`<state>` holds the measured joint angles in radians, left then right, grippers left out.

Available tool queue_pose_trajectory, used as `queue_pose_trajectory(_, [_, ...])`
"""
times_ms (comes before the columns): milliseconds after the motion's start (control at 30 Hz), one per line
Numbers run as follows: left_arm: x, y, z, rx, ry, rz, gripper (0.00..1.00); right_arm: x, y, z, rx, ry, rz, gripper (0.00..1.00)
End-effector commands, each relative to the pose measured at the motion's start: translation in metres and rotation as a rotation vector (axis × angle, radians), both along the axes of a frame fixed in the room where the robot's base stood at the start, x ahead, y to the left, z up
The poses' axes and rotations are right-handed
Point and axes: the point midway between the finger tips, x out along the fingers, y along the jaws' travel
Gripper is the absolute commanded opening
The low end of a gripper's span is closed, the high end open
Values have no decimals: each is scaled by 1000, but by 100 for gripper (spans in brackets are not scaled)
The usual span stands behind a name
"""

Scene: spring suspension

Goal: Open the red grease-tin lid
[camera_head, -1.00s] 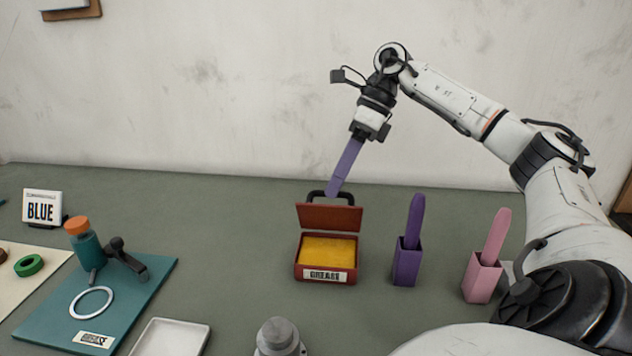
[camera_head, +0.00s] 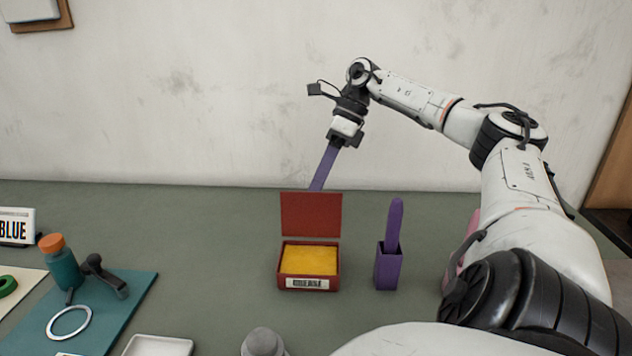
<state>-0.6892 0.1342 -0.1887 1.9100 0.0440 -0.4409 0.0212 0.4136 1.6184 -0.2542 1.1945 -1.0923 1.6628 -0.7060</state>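The red grease tin (camera_head: 280,270) stands open on the table, its label facing me and yellow grease (camera_head: 309,259) showing inside. Its red lid (camera_head: 311,214) stands up at the back edge, roughly upright, with its inner face toward me. My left gripper is out of view.
A purple holder with a purple stick (camera_head: 388,265) stands just right of the tin. A pink one is mostly hidden by my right arm. A teal mat (camera_head: 125,300) with an orange-capped bottle (camera_head: 62,263) and a white tray (camera_head: 160,346) lie to the left.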

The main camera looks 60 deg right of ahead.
Motion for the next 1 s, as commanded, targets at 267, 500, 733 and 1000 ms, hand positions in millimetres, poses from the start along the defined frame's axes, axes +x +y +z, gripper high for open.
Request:
queue_pose_trajectory(267, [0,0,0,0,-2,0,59,-3,4,-10,8,24,15,12])
queue_pose_trajectory(500, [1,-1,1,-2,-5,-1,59,-2,3,-6,5,16,8,29])
queue_pose_trajectory(733, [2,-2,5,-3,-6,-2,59,-2,0,1,4,10,5,29])
queue_pose_trajectory(1000, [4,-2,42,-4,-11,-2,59,-11,-18,49,7,6,4,29])
